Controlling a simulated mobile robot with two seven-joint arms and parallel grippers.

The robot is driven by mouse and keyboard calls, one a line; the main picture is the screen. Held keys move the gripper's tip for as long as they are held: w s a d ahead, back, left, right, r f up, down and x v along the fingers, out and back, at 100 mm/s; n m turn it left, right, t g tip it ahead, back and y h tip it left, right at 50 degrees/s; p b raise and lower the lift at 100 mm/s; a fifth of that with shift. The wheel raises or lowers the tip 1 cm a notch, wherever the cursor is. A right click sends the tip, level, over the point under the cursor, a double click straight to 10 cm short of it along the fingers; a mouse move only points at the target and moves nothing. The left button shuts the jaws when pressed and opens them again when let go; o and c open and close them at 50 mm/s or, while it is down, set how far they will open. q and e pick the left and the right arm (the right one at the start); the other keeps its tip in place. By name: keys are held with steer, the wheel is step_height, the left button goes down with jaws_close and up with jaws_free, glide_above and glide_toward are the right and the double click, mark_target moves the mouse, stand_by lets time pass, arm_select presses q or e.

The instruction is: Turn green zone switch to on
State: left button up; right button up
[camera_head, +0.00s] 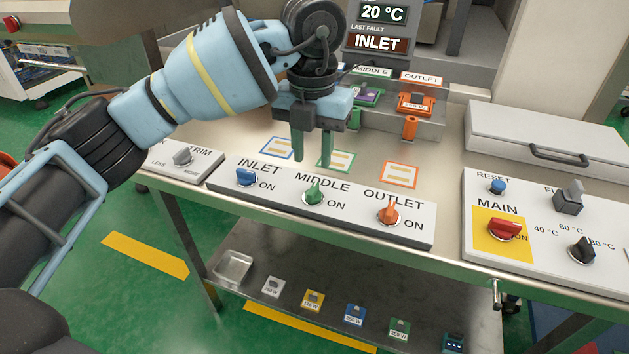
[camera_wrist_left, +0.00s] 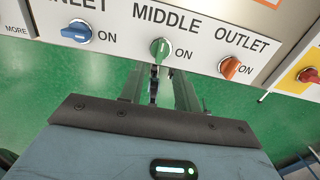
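The green switch (camera_head: 314,193) sits under the MIDDLE label on the white panel (camera_head: 345,219), with ON printed to its right. Its handle stands roughly upright, away from ON. In the left wrist view the green switch (camera_wrist_left: 160,49) shows beyond the fingertips. My left gripper (camera_head: 312,162) is open and empty, its two fingers pointing down just above and behind the switch in the head view. In the left wrist view the gripper (camera_wrist_left: 158,75) shows a clear gap between its fingers. I see no contact with the switch. My right gripper is not in view.
The blue INLET switch (camera_head: 246,177) and orange OUTLET switch (camera_head: 388,212) flank the green one closely. A red MAIN switch (camera_head: 504,229) is on the right panel. Orange (camera_head: 415,104) and purple-green modules stand behind. A display (camera_head: 381,43) reads INLET under LAST FAULT.

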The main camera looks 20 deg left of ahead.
mark_target(313, 188)
arm_select(q)
step_height(313, 188, down, 7)
steer(key=shift+f, duration=0.2)
steer(key=shift+c, duration=0.3)
jaws_close()
